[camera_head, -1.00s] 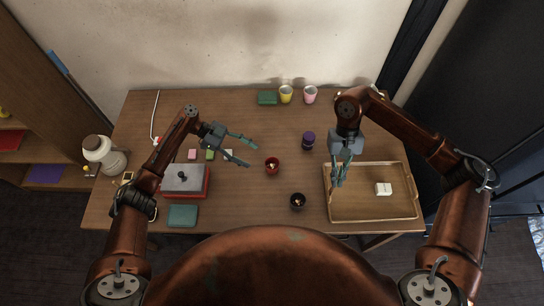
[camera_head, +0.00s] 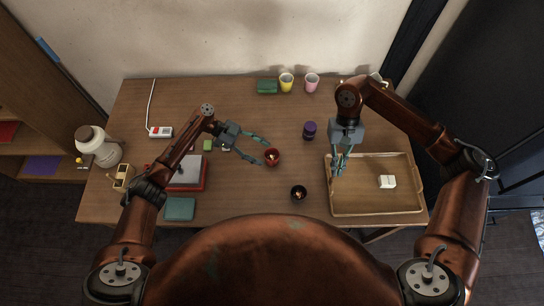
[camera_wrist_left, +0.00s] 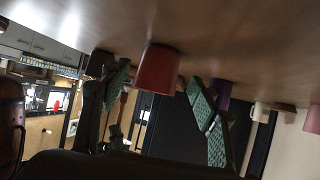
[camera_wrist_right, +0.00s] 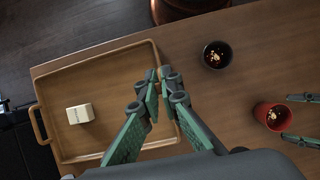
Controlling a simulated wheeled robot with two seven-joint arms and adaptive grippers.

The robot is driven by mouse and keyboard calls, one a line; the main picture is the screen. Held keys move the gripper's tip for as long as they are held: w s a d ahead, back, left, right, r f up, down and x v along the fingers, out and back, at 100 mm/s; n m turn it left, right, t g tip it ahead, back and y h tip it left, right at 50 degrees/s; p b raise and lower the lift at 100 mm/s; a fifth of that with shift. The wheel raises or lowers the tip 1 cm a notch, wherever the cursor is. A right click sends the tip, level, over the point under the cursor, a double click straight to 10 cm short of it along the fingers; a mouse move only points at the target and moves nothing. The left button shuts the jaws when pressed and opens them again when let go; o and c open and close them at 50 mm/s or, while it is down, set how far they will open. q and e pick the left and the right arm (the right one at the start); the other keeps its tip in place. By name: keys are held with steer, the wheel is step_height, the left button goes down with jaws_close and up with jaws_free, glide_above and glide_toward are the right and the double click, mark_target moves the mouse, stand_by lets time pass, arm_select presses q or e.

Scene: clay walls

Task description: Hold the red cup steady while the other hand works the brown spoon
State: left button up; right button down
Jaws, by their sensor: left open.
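The red cup (camera_head: 272,158) stands upright on the table, with small golden bits inside. It also shows in the left wrist view (camera_wrist_left: 158,70) and the right wrist view (camera_wrist_right: 272,116). My left gripper (camera_head: 263,152) is open, its fingertips close beside the cup's left side; contact cannot be told. My right gripper (camera_head: 338,166) hangs over the tray's left edge, away from the cup. Its fingertips lie close together in the right wrist view (camera_wrist_right: 161,76), but whether anything is between them is unclear. I cannot make out the brown spoon for certain.
A dark cup (camera_head: 299,193) with golden bits stands in front of the red cup. A wooden tray (camera_head: 372,211) holding a white block (camera_head: 387,181) lies at right. A purple jar (camera_head: 309,130) stands behind. Yellow (camera_head: 286,82) and pink (camera_head: 311,83) cups stand at the back.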

mark_target(269, 157)
arm_select(q)
steer(key=b+x, duration=0.1)
steer(key=x, duration=0.3)
arm_select(e)
steer(key=shift+f, duration=0.75)
arm_select(q)
steer(key=shift+s+d, duration=0.15)
steer(key=shift+d, duration=0.1)
steer(key=shift+c, duration=0.6)
steer(key=c, duration=0.7)
steer(key=shift+f, duration=0.1)
arm_select(e)
steer(key=w+a+r+t+y, duration=0.1)
steer(key=w+a+r+y, duration=0.1)
steer(key=w+a, duration=0.5)
steer(key=w+a+r+t+y, duration=0.1)
steer(key=w+a+r+y, duration=0.2)
steer(key=a, duration=0.7)
step_height(269, 157, down, 11)
steer(key=h, duration=0.1)
steer(key=shift+w+a+f+n, duration=0.2)
steer(key=shift+w+n, duration=0.05)
steer(key=shift+n, duration=0.15)
